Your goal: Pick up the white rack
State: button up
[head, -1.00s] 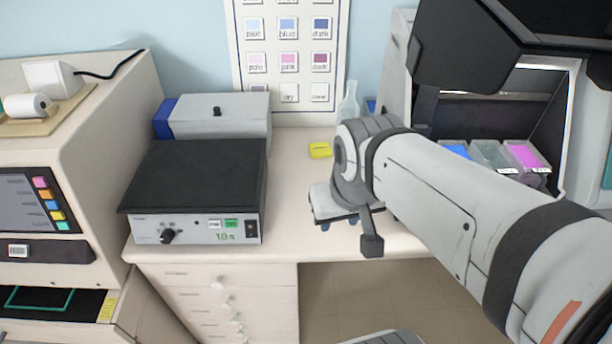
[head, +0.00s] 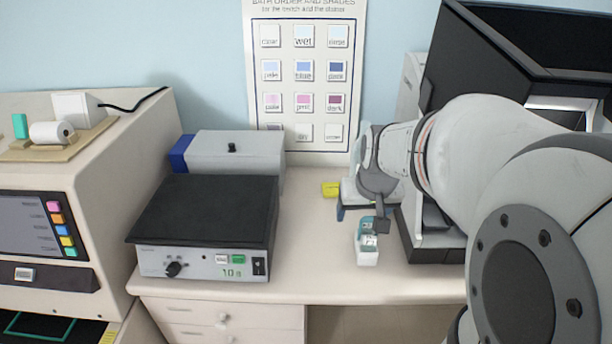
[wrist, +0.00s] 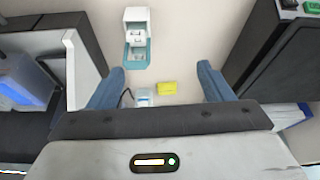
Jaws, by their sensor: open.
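A small white rack (head: 367,256) with teal and white parts at its top stands on the desk near its front edge, right of the black-topped device. In the wrist view the white rack (wrist: 136,16) is at the top, left of centre, beyond the fingertips. My gripper (wrist: 161,70) is open, with its two blue fingers apart and nothing held between them. In the head view my gripper (head: 358,208) is over the desk just behind the rack, partly hidden by my wrist.
A yellow block (head: 331,189) lies behind my gripper. The black-topped device (head: 205,215) stands left, with a grey box (head: 238,155) behind it. A dark open-fronted machine (head: 432,240) stands close on the right. Bare desk lies between the device and the rack.

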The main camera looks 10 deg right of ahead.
send_near(370, 216)
notch_tip(370, 216, down, 3)
jog(key=shift+w+a+f+m, duration=0.1)
jog(key=shift+w+f+m, duration=0.1)
jog(key=shift+w+m, duration=0.25)
jog(key=shift+d+p+x, duration=0.15)
jog(key=shift+p+x, duration=0.1)
jog(key=shift+x, duration=1.5)
jog(key=shift+d+p+x, duration=0.1)
jog(key=shift+p+x, duration=0.15)
jog(key=shift+x, duration=1.45)
jog(key=shift+w, duration=0.1)
jog(key=shift+r, duration=0.1)
jog(key=c, duration=1.3)
